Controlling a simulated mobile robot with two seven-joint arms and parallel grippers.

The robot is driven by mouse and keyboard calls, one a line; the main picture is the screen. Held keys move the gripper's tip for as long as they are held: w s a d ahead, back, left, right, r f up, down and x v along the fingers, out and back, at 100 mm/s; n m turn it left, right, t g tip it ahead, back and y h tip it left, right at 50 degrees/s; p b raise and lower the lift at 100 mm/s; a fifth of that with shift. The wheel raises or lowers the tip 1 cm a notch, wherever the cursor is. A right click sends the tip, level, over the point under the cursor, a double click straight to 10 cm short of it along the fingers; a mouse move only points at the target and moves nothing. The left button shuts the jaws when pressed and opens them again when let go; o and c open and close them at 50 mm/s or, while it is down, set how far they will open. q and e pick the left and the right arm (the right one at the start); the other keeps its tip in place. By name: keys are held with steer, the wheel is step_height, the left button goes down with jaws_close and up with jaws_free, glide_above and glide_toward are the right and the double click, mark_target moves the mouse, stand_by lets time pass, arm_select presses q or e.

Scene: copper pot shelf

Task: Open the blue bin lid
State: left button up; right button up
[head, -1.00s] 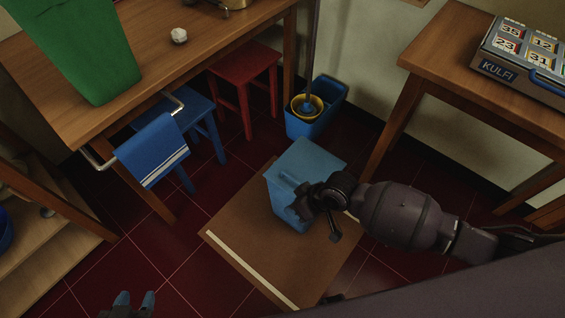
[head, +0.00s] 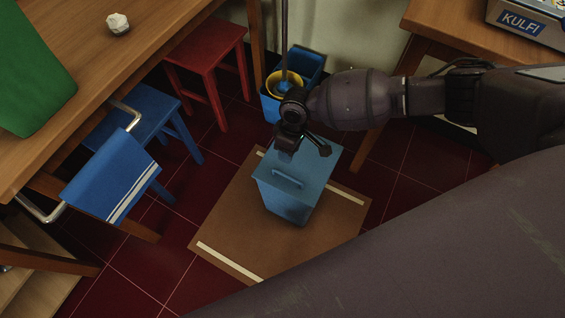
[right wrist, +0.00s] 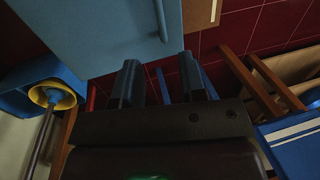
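The blue bin (head: 288,206) stands upright on a brown mat, its lid (head: 312,172) looking closed. A bar handle (head: 286,179) is on the lid. My right gripper (head: 287,150) is at the lid's far left edge in the head view and hides that corner; I cannot tell whether it touches. In the right wrist view my right gripper (right wrist: 160,84) has its two dark fingers apart with nothing between them. The blue lid (right wrist: 110,35) and part of its handle (right wrist: 161,20) lie just beyond the fingertips. My left gripper is not in view.
The brown mat (head: 225,220) has white strips. A blue bucket with a yellow inner ring (head: 284,84) and a pole stands behind the bin. A blue stool (head: 140,110), a red stool (head: 205,55) and a wooden table (head: 120,60) are left. Red floor is open left of the mat.

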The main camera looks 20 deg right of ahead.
mark_target(285, 174)
steer(key=f+b, duration=0.1)
steer(key=f, duration=0.2)
steer(key=s+a+f, duration=0.1)
steer(key=f, duration=0.1)
steer(key=f+b, duration=0.1)
steer(key=f, duration=0.2)
steer(key=shift+s+a+f+b, duration=0.15)
steer(key=shift+f+b, duration=0.15)
steer(key=shift+b, duration=0.05)
steer(key=shift+a+f, duration=0.1)
steer(key=shift+f, duration=0.4)
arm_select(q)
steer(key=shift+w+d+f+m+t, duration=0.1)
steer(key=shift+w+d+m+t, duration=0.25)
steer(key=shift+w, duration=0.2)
arm_select(e)
jaws_close()
